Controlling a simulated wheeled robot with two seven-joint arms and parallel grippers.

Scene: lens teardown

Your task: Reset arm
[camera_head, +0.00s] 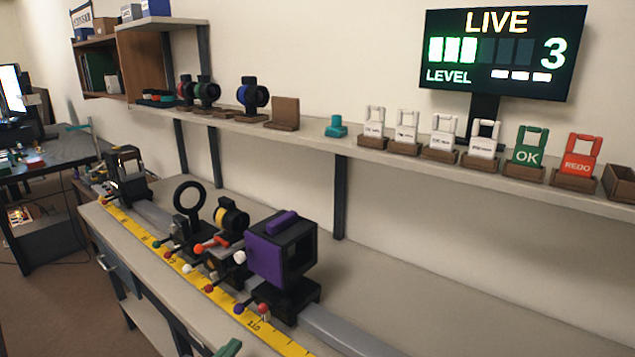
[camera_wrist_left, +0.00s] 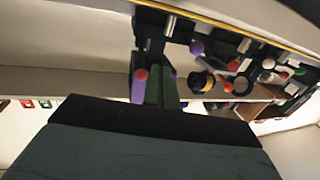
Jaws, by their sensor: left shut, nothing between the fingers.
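My left gripper (camera_head: 228,348) shows only as a green tip at the bottom edge of the head view, in front of the bench. In the left wrist view its green fingers (camera_wrist_left: 160,85) are together with nothing held between them. Purple parts and a red knob show close beside the fingers there. The purple-and-black box (camera_head: 282,250) stands on the bench rail, up and right of the gripper in the head view, apart from it. My right gripper is not in view.
A yellow ruler (camera_head: 150,240) runs along the bench front beside colored knobs. A ring holder (camera_head: 189,197) and a lens mount (camera_head: 233,218) stand on the rail. The wall shelf holds lenses, white tags, a green OK tag (camera_head: 529,148) and a red REDO tag (camera_head: 582,155). A screen (camera_head: 503,50) reads LIVE, LEVEL, 3.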

